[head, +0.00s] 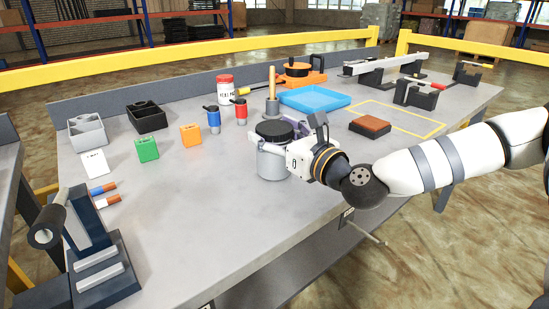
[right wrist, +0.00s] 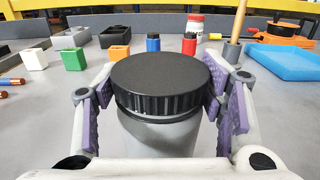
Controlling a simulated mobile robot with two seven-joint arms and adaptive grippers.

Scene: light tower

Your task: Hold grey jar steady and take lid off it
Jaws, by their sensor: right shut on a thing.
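The grey jar (head: 272,165) stands upright on the workbench, with its black ribbed lid (head: 274,131) on top. In the right wrist view the lid (right wrist: 160,82) hides much of the grey jar body (right wrist: 158,138) below it. My right gripper (head: 290,150) comes in from the right at the height of the jar's upper part. Its purple-padded fingers (right wrist: 160,100) lie on both sides, shut on the jar just under the lid; the exact contact is partly hidden. My left gripper is not in view.
Behind the jar are a wooden-handled tool (head: 272,88), a blue tray (head: 315,99) and small red (head: 241,112) and blue (head: 213,120) bottles. A brown block (head: 370,126) lies to the right.

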